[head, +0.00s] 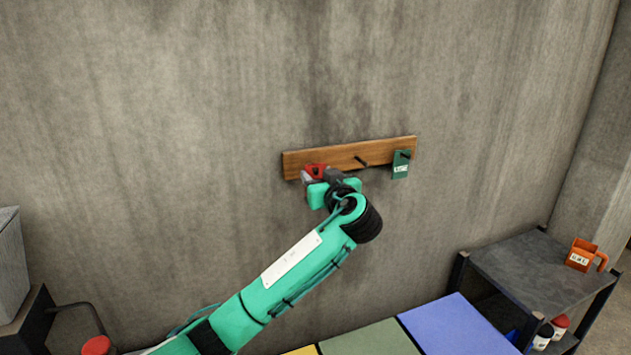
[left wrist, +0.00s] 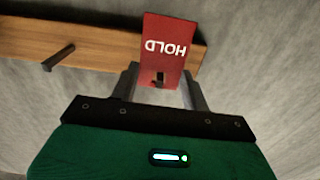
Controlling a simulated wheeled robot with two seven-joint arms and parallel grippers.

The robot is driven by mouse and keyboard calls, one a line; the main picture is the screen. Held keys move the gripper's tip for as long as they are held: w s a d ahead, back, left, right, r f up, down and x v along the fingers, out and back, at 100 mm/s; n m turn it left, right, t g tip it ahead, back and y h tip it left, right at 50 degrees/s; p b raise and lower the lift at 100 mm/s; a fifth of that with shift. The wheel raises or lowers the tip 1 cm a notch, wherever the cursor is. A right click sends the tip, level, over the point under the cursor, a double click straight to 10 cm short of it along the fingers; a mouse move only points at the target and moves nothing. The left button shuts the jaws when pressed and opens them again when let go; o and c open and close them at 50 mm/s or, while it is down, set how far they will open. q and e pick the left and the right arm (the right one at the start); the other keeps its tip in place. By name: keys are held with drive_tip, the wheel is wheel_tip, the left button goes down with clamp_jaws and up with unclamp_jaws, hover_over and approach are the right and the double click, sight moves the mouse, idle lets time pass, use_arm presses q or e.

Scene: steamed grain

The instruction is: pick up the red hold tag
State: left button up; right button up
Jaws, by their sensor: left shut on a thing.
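The red hold tag (head: 316,169) is at the left end of a wooden peg board (head: 345,157) on the wall. It also shows in the left wrist view (left wrist: 164,48), its word HOLD upside down, in front of the board. My left gripper (head: 322,178) is shut on the tag; its two fingers (left wrist: 160,85) stand at the tag's two sides. A dark peg end shows at the tag's hole, so the tag still appears to be on or right at its peg. My right gripper is not in view.
A green tag (head: 400,165) hangs at the board's right end, and a bare peg (head: 361,160) sticks out between. A dark shelf table (head: 535,268) with an orange mug (head: 582,256) stands at right. Coloured panels (head: 450,325) lie at the bottom.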

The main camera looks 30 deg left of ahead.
use_arm(q)
drive_tip(key=b+v, duration=0.5)
drive_tip(key=v, duration=1.1)
